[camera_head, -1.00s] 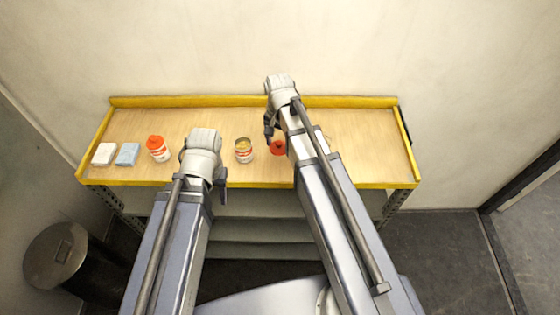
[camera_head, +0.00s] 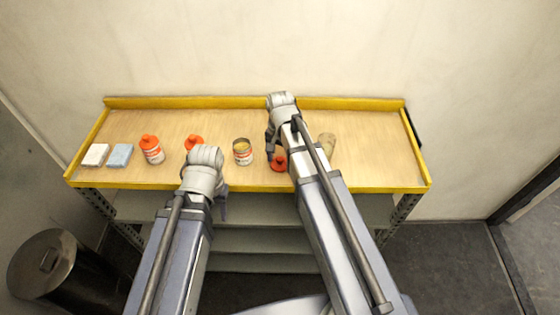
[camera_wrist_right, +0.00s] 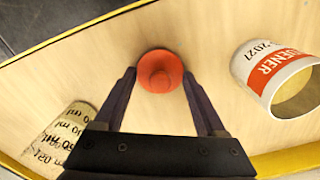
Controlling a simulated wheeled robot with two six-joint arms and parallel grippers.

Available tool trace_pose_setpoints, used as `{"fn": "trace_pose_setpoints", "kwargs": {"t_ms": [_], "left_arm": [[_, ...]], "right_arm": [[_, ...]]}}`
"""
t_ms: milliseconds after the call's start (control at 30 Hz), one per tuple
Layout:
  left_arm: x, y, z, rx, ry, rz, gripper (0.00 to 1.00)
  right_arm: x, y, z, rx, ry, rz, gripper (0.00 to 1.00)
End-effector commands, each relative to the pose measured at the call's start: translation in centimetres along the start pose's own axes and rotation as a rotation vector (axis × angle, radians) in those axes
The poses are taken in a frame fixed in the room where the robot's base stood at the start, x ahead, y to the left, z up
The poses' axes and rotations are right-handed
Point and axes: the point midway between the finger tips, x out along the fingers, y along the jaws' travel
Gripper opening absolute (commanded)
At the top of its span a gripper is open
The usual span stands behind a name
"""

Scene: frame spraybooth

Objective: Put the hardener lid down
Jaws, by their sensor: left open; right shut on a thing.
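The hardener lid (camera_head: 279,163) is a small round orange-red lid with a raised knob, low over the front part of the bench to the right of the open can. In the right wrist view the lid (camera_wrist_right: 160,72) sits between the fingertips of my right gripper (camera_head: 272,153), which is shut on it. I cannot tell whether the lid touches the bench. The open hardener can (camera_head: 242,152) stands upright; its lettered side shows in the right wrist view (camera_wrist_right: 275,75). My left gripper (camera_head: 222,205) is open at the bench's front edge, partly hidden by its wrist.
A yellow-rimmed bench (camera_head: 370,150) holds an orange-capped can (camera_head: 152,150), another orange-topped thing (camera_head: 193,142) partly behind my left wrist, blue (camera_head: 120,155) and white (camera_head: 95,155) blocks, and a marked cup (camera_wrist_right: 60,130). The bench's right end is clear. A dark bin (camera_head: 45,262) stands lower left.

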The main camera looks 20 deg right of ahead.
Motion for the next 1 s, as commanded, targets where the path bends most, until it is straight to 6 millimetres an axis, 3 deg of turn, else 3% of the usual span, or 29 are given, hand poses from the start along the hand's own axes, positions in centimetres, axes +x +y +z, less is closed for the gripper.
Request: {"fn": "trace_pose_setpoints", "kwargs": {"t_ms": [233,267,500,767,1000], "left_arm": [[0.3,0.0,0.0,0.0,0.0,0.0,0.5],[0.3,0.0,0.0,0.0,0.0,0.0,0.5],[0.2,0.0,0.0,0.0,0.0,0.0,0.5],[0.1,0.0,0.0,0.0,0.0,0.0,0.5],[-1.1,-0.1,0.1,0.0,0.0,0.0,0.5]], "right_arm": [[0.3,0.0,0.0,0.0,0.0,0.0,0.22],[0.3,0.0,0.0,0.0,0.0,0.0,0.74],[0.2,0.0,0.0,0.0,0.0,0.0,1.0],[0.1,0.0,0.0,0.0,0.0,0.0,1.0],[-1.1,0.0,0.0,0.0,0.0,0.0,1.0]]}}
